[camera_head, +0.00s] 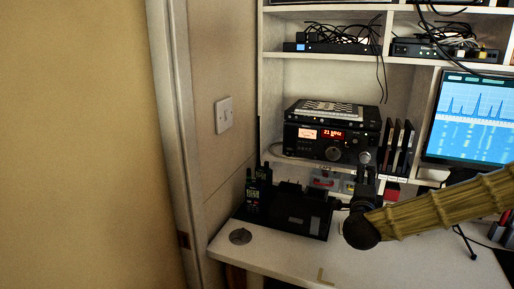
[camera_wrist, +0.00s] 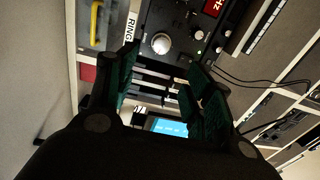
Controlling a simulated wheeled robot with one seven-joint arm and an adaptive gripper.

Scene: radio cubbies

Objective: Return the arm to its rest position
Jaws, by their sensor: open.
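My arm (camera_head: 440,208), in a ribbed yellow-brown sleeve, reaches in from the right in the head view. My gripper (camera_head: 365,173) is at its black end, above the desk and in front of the radio shelf. In the wrist view my gripper (camera_wrist: 163,60) shows two dark fingers with green pads, spread apart. Nothing is between the pads; the shelf shows behind the gap. The wrist picture is turned on its side.
A black radio (camera_head: 325,142) with a red display sits on the shelf. Handheld radios (camera_head: 258,188) stand in a black charger tray (camera_head: 298,215) left of my gripper. A monitor (camera_head: 468,118) is at right, above my arm. The desk front (camera_head: 290,262) is mostly clear.

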